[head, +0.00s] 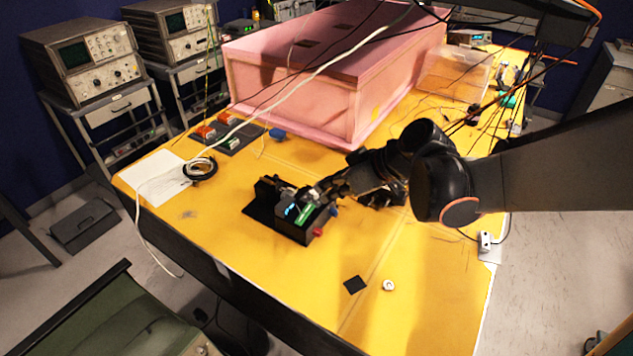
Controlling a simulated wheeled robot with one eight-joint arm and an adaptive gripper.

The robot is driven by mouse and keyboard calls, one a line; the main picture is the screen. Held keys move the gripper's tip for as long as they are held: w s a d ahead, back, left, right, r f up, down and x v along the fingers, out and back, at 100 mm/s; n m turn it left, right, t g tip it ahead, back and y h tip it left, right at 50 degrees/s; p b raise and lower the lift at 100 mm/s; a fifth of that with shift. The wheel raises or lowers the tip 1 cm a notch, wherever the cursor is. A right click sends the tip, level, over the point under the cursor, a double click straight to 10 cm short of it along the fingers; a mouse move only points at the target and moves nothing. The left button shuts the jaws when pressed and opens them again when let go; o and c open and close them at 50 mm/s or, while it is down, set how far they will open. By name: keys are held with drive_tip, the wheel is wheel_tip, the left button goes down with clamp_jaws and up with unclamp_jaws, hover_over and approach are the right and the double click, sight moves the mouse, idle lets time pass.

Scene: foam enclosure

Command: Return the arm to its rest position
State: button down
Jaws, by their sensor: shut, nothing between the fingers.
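My arm reaches in from the right over the yellow table (290,255). My gripper (325,190) is shut and empty. Its dark fingertips are at the right side of a small black device (270,208) with a green board and a lit blue display. I cannot tell whether the fingertips touch it. My wrist and arm link hide part of the table's right side.
A pink foam box (300,95) stands behind my gripper. A clear plastic box (455,75) is to its right. Loose cables cross the table. A small black square (355,285) and a white ring (388,285) lie in front. Oscilloscopes (90,60) stand on carts at the left.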

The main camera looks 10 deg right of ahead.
drive_tip(key=shift+s+d+r, duration=0.2)
drive_tip(key=shift+r, duration=0.1)
idle(0.4)
drive_tip(key=s+d+f+m+t+h+b, duration=0.1)
drive_tip(key=s+d+m+h+b, duration=0.4)
drive_tip(key=s+d+m, duration=0.5)
drive_tip(key=shift+s+d+t+h+b, duration=0.45)
drive_tip(key=shift+s+d+h, duration=0.6)
drive_tip(key=shift+s, duration=1.95)
drive_tip(key=shift+a+h, duration=0.25)
